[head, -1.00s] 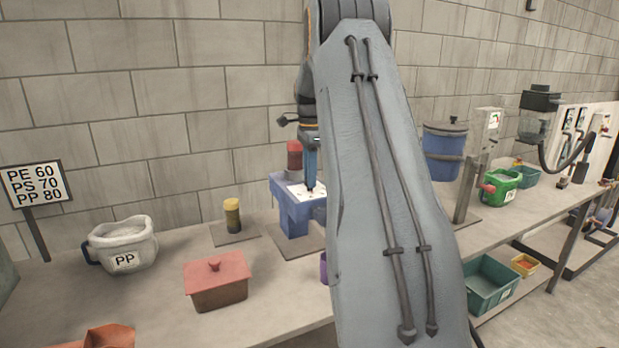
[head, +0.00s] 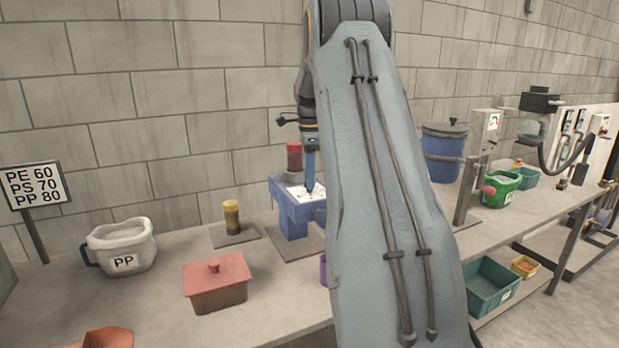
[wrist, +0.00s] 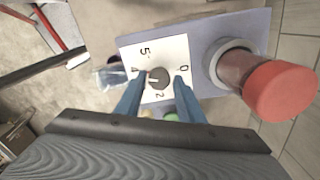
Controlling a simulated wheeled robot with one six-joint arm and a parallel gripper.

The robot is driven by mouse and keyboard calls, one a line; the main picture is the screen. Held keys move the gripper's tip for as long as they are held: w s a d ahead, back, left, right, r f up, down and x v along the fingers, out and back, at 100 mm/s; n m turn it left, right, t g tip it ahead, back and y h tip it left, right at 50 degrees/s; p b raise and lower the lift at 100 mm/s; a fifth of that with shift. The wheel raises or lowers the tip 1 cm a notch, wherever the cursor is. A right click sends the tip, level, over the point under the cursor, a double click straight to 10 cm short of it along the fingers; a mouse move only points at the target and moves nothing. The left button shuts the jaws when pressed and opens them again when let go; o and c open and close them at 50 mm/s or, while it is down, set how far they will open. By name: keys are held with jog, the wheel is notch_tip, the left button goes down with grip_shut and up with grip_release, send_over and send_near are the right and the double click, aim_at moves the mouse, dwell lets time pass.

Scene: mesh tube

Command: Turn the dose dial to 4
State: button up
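The dose dial (wrist: 158,78) is a small dark round knob on a white plate (wrist: 178,48) with printed numbers; 5, 4, 0 and 2 can be read in the wrist view. A pale mark on the knob appears to face left, towards the 4, but it is small. My gripper (wrist: 159,82) has its two blue fingers on either side of the knob, with white plate showing between each finger and the knob. In the head view my gripper (head: 310,188) points down at the plate on the blue dosing unit (head: 290,212); my arm hides part of the unit.
A red-capped cylinder (wrist: 280,90) stands on the unit beside the plate. On the bench are a yellow-topped post (head: 232,216), a red lidded box (head: 217,283) and a white PP tub (head: 122,247). A sign (head: 35,185) lists PE 60, PS 70, PP 80.

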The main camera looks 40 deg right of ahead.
jog(key=shift+o, duration=0.9)
jog(key=shift+r+b, duration=1.2)
jog(key=shift+r, duration=2.65)
